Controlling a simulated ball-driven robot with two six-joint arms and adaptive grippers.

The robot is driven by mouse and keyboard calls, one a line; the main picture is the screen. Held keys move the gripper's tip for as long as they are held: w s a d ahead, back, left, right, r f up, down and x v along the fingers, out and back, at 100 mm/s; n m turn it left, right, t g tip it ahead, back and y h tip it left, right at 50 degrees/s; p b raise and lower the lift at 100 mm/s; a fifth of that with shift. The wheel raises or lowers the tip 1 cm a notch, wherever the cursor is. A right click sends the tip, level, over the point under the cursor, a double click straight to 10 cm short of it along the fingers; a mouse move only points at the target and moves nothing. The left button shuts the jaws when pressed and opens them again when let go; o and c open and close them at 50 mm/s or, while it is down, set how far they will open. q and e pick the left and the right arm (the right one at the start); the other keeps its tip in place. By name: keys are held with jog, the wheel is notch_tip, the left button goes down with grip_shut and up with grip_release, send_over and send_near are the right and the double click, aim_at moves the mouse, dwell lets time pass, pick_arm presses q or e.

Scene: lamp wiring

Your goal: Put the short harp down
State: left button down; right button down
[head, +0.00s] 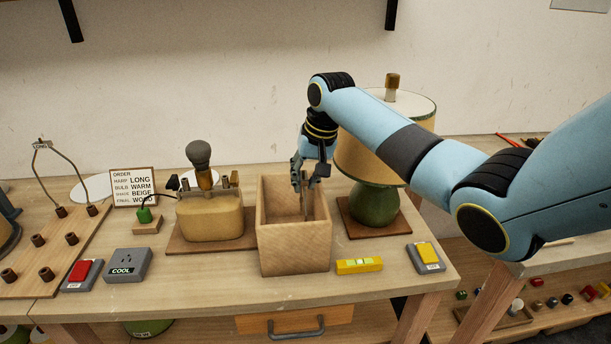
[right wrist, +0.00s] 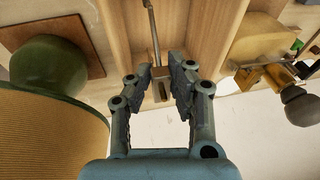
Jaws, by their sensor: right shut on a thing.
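My right gripper (head: 309,180) is over the open wooden box (head: 295,250), pointing down. It is shut on the short harp (head: 306,204), a thin metal piece that hangs down into the box's opening. The right wrist view shows the harp's small metal block (right wrist: 160,74) between the fingers of the gripper (right wrist: 161,88), with a thin rod running away from it toward the box. I cannot tell whether the harp's lower end touches the box floor. My left gripper is not in view.
A green lamp base (head: 375,203) with a shade stands right of the box. A beige lamp base (head: 208,220) stands left. A wooden rack (head: 50,265) holds a tall harp. A yellow level (head: 359,266) lies at the box's front right. An order card (head: 133,187) stands behind.

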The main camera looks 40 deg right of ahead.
jog(key=c, duration=1.2)
grip_release()
jog(key=shift+r, duration=0.5)
jog(key=b+v, duration=0.1)
jog(key=v, duration=1.1)
jog(key=shift+r, duration=0.15)
